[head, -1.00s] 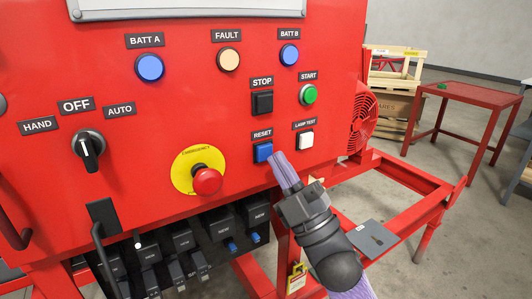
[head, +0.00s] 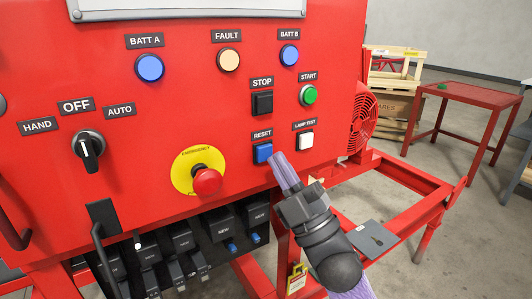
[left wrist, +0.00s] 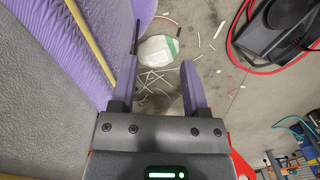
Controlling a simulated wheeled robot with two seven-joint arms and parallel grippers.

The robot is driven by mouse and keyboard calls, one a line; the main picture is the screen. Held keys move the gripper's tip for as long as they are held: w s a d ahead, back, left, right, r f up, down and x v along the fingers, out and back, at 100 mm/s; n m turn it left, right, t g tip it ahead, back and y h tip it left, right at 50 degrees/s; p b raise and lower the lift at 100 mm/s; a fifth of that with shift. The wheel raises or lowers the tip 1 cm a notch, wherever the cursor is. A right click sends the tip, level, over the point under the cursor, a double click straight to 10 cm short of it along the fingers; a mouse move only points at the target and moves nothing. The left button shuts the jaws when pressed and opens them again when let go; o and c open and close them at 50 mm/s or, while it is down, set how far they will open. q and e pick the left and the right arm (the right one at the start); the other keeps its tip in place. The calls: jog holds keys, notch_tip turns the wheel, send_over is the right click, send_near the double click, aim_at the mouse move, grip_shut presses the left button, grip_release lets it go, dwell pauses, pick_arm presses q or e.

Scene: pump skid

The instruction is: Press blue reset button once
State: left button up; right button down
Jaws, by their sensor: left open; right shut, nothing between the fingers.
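The blue reset button (head: 263,152) sits on the red panel under the RESET label (head: 262,134). My right gripper (head: 277,158) is shut and empty, its purple fingertips just right of and slightly below the button. I cannot tell whether they touch the panel; the blue face shows uncovered. My left gripper (left wrist: 161,80) is open with nothing between its fingers in the left wrist view, above the floor. It is not in the head view.
The white lamp test button (head: 305,140) is right of the reset button. The black stop button (head: 262,103) is above it. The red emergency knob (head: 207,181) on its yellow plate is to the left. Black breakers (head: 222,222) lie below. Cut scraps (left wrist: 155,85) lie on the floor.

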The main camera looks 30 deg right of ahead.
pick_arm(q)
jog(key=shift+s, duration=0.15)
jog(key=shift+s, duration=0.4)
jog(key=shift+w, duration=0.1)
pick_arm(e)
jog(key=shift+w, duration=0.15)
jog(key=shift+w, duration=0.25)
pick_arm(q)
jog(key=shift+w, duration=0.45)
jog(key=shift+s, duration=0.2)
pick_arm(e)
jog(key=shift+w, duration=0.2)
